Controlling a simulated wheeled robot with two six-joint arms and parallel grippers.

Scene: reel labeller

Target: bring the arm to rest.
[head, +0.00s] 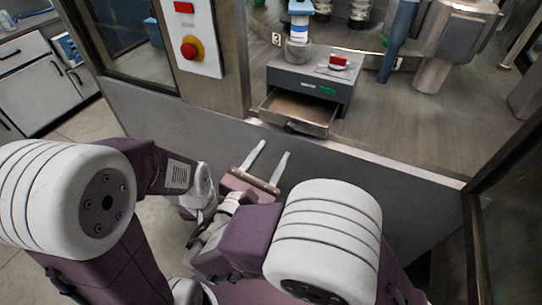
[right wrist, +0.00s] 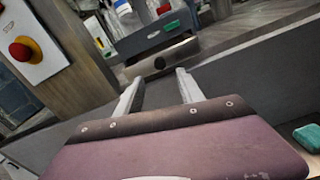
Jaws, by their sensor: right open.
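My right gripper (head: 267,161) is open, with nothing between its two pale fingers. It is in front of the grey wall below the bench edge, short of the open drawer (head: 296,110). In the right wrist view, the fingers of my right gripper (right wrist: 160,78) point toward the drawer front (right wrist: 158,62), with a gap between them in the picture. My left arm comes in from the left in the head view, bent and low; I cannot make out its gripper fingers.
A grey drawer box (head: 312,79) stands on the wooden bench (head: 400,130), its drawer pulled out. A red stop button (head: 190,48) sits on a white panel at upper left. Metal machine parts (head: 455,35) stand at the back right. Posts frame the opening.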

